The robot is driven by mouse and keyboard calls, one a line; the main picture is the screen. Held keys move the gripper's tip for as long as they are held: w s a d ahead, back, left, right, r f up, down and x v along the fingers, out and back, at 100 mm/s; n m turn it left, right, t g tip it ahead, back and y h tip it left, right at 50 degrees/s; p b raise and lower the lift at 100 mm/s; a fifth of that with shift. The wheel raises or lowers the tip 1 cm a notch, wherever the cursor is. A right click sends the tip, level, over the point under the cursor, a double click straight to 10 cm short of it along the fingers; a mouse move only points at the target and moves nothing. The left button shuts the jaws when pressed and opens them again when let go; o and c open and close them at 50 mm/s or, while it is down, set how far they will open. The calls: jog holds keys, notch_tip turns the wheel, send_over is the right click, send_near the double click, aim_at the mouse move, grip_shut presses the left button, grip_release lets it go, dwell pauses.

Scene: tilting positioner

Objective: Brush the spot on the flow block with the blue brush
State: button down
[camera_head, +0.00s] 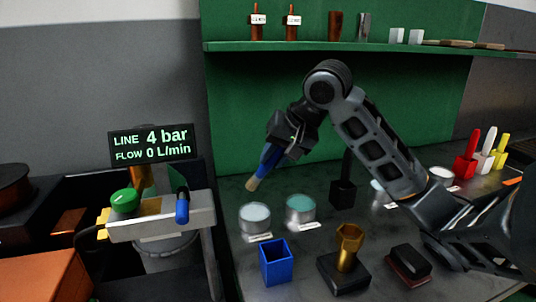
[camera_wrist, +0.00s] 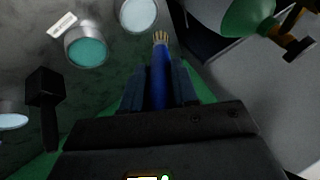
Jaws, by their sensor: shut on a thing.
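My gripper (camera_head: 276,150) is shut on the blue brush (camera_head: 267,162) and holds it in the air, tan bristles pointing down and left, above the pots. In the wrist view the blue brush (camera_wrist: 158,85) lies between the fingers (camera_wrist: 158,88), bristles at the far end. The flow block (camera_head: 150,227) is a pale grey block at the left, with a green knob (camera_head: 124,201) and a blue-tipped lever (camera_head: 182,208). The brush is apart from the block, to its upper right. I cannot make out a spot on the block.
A display (camera_head: 152,143) reads 4 bar and 0 L/min. A pale pot (camera_head: 255,217), a teal pot (camera_head: 300,210), an empty-looking blue holder (camera_head: 276,262) and a brass hex piece on a black base (camera_head: 347,250) stand on the bench. A shelf (camera_head: 350,47) runs along the back.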

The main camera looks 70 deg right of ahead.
jog(key=shift+f+b, duration=2.15)
jog(key=shift+f, duration=0.55)
jog(key=shift+f+b, duration=0.6)
jog(key=shift+f, duration=0.25)
jog(key=shift+r+p, duration=3.2)
jog(key=shift+r, duration=0.35)
